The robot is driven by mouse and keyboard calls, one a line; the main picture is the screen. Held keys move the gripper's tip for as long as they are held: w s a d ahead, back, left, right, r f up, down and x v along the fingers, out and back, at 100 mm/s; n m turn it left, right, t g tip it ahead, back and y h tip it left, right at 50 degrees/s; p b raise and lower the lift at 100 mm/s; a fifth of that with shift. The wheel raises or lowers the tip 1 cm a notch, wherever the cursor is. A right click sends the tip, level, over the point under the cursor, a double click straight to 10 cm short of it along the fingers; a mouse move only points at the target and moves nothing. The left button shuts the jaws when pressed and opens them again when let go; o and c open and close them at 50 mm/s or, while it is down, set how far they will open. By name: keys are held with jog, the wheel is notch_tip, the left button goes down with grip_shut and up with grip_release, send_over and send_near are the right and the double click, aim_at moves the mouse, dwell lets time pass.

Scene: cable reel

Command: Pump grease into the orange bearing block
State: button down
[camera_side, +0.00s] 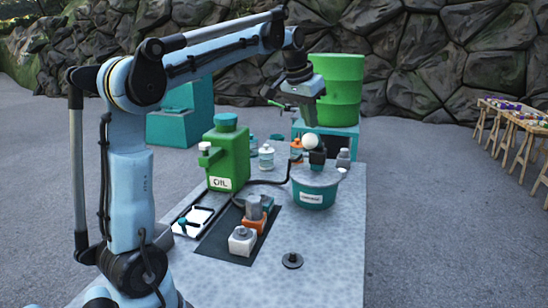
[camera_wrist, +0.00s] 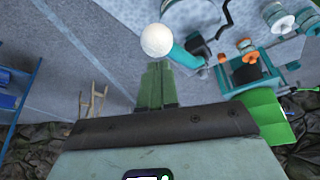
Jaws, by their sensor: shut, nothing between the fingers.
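A white ball knob (camera_side: 310,141) stands above the bucket. My gripper (camera_side: 309,122) is shut and empty, pointing down just above the knob. In the wrist view my green fingers (camera_wrist: 157,68) are together, with the white ball (camera_wrist: 156,40) just past their tips. I cannot tell whether they touch.
A green can labelled OIL (camera_side: 228,160) stands left of the bucket. A white block (camera_side: 242,241) sits in front of the orange one. Bottles (camera_side: 266,156) stand behind. A dark disc (camera_side: 292,260) lies at the front right, with bare bench around it.

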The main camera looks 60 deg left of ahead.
jog(key=shift+f, duration=0.1)
dwell(0.3)
jog(key=shift+f, duration=6.2)
jog(key=shift+r, duration=7.05)
jog(key=shift+r, duration=0.1)
jog(key=shift+r, duration=2.35)
jog(key=shift+f, duration=3.2)
